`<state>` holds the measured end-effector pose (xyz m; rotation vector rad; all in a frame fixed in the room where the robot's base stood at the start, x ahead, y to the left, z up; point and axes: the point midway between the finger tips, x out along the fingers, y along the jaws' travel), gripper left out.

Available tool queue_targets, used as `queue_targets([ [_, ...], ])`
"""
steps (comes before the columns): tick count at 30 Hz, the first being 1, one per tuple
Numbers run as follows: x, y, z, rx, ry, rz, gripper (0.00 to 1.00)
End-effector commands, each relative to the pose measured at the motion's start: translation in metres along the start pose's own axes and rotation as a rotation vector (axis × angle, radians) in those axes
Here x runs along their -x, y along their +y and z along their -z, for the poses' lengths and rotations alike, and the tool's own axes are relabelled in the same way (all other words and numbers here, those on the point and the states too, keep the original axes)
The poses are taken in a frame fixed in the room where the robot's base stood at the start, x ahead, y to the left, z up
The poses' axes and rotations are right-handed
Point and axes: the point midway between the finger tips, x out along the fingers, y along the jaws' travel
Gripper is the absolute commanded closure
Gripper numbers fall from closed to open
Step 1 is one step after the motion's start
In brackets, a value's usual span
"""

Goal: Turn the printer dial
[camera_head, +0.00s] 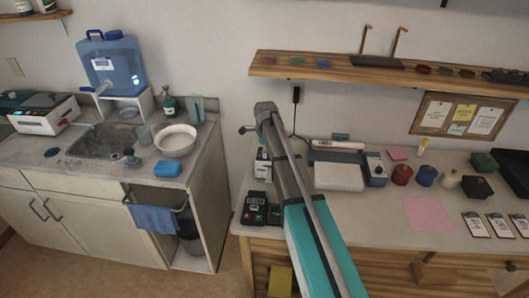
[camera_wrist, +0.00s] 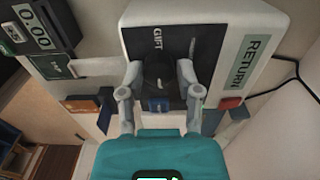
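The printer is a white box (camera_wrist: 205,18) with a black front panel marked GIFT and a RETURN label on its right side. A dark round dial (camera_wrist: 158,70) sits on the panel. My gripper (camera_wrist: 159,74) has one finger on each side of the dial. I cannot tell whether the fingers touch it. A small blue piece (camera_wrist: 157,105) shows just below the dial. In the head view a white box (camera_head: 263,168), likely the printer, stands at the counter's left end, partly behind my arm. My gripper is not clearly visible there.
A black device reading 0.00 (camera_wrist: 37,25) stands left of the printer. Dark card terminals (camera_head: 254,207) lie in front of it. A scale-like white device (camera_head: 338,176) and several jars (camera_head: 402,174) stand to the right. A wall shelf (camera_head: 335,72) hangs above. A sink counter (camera_head: 112,167) is left, across a gap.

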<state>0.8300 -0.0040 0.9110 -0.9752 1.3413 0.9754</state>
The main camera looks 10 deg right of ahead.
Motion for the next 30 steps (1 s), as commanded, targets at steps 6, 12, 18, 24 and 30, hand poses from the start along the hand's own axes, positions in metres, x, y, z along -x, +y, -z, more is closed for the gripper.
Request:
queue_targets([
  [6, 0.0000, -0.0003, 0.0002, 0.000, 0.000, 0.001, 1.00],
  [12, 0.0000, -0.0001, -0.0023, 0.007, -0.001, 0.002, 1.00],
  [18, 0.0000, -0.0005, -0.0021, 0.045, -0.001, 0.002, 1.00],
  [24, 0.0000, -0.0008, -0.0018, 0.138, -0.001, 0.003, 1.00],
  [30, 0.0000, -0.0011, -0.0014, 0.286, -0.001, 0.003, 1.00],
])
